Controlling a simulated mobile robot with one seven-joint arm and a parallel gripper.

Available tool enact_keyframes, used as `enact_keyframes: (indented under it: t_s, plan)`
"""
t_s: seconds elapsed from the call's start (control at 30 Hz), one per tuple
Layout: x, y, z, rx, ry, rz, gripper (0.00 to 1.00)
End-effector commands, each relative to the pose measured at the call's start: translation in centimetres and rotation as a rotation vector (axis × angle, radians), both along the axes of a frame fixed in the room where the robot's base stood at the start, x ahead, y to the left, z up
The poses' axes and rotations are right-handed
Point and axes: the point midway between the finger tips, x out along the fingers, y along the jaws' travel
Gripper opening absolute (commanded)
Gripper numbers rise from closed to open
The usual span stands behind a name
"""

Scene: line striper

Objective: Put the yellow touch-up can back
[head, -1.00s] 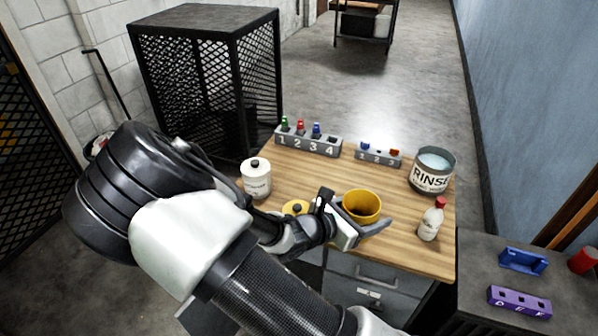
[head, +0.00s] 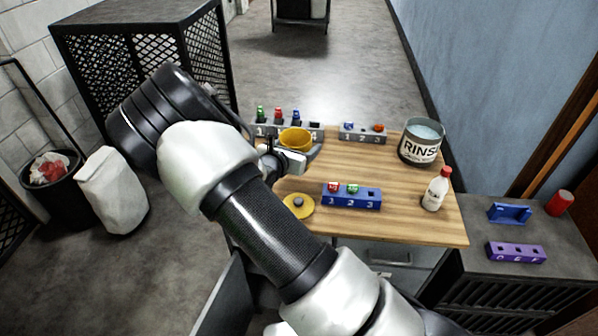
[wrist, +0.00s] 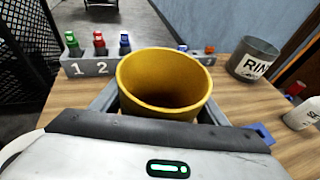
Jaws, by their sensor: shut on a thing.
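The yellow touch-up can (head: 295,138) is an open, empty-looking cup held upright by my gripper (head: 298,155). The fingers are shut on its sides, and in the wrist view the can (wrist: 165,80) sits between them with its open top facing up. It is over the back left part of the wooden table (head: 420,225), in front of the grey numbered rack. I cannot tell its height above the table.
A grey rack (head: 262,131) with several colored pegs stands at the back left, a smaller grey rack (head: 362,138) right of it. A blue rack (head: 352,197) is at the front middle. A RINSE pail (head: 420,145) and red-capped bottle (head: 436,190) stand right. The middle is clear.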

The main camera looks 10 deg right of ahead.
Motion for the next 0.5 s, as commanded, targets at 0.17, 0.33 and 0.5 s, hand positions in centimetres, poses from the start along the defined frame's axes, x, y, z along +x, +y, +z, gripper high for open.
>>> enact_keyframes:
  t_s: [0.17, 0.33, 0.5]
  plan:
    - [6.3, -2.4, 1.1, 0.003, -0.004, 0.098, 0.33]
    - [8.2, -3.1, 0.9, -0.002, 0.004, 0.139, 0.33]
    - [8.2, -3.0, -2.4, -0.004, 0.006, 0.142, 0.33]
